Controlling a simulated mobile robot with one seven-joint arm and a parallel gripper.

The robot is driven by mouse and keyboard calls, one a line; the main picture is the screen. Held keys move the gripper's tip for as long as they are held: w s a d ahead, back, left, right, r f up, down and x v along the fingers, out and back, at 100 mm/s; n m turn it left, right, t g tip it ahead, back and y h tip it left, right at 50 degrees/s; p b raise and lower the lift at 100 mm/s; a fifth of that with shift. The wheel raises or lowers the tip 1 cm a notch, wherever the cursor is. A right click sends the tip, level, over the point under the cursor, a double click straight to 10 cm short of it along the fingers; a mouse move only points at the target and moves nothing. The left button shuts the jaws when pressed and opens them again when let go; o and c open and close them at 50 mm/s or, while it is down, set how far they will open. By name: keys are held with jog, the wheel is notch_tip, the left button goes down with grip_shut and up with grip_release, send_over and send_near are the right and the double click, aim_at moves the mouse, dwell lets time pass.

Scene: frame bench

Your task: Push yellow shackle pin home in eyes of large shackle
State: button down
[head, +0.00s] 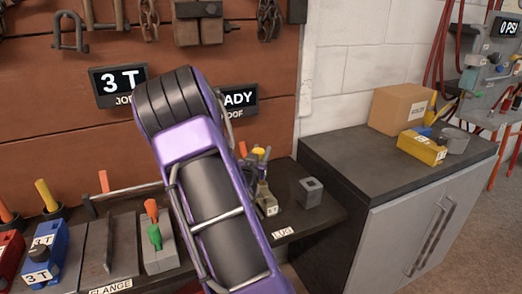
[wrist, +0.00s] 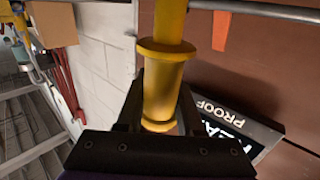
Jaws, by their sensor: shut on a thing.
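In the wrist view a yellow spool-shaped piece (wrist: 163,85) with a flared collar stands between the two dark fingers of my gripper (wrist: 160,105). The fingers are closed on its sides. Yellow stock continues above the collar to the top edge, beside a grey rod (wrist: 260,11). In the head view a small yellow part (head: 259,152) shows just right of my purple arm, above an olive-coloured fixture (head: 266,196). My arm covers much of that area. I cannot make out the large shackle's eyes or how far any pin sits in them.
The dark bench holds a grey block with a square hole (head: 311,191), a grey block with orange and green handles (head: 157,245), and a blue 3 T block (head: 45,255). A cabinet (head: 400,165) at right carries a cardboard box (head: 402,108) and a yellow block (head: 422,147). Shackles hang on the wall.

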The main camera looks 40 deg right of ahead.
jog(key=shift+f, duration=2.3)
jog(key=shift+c, duration=2.3)
grip_release()
jog(key=v, duration=1.7)
jog(key=shift+a, duration=0.2)
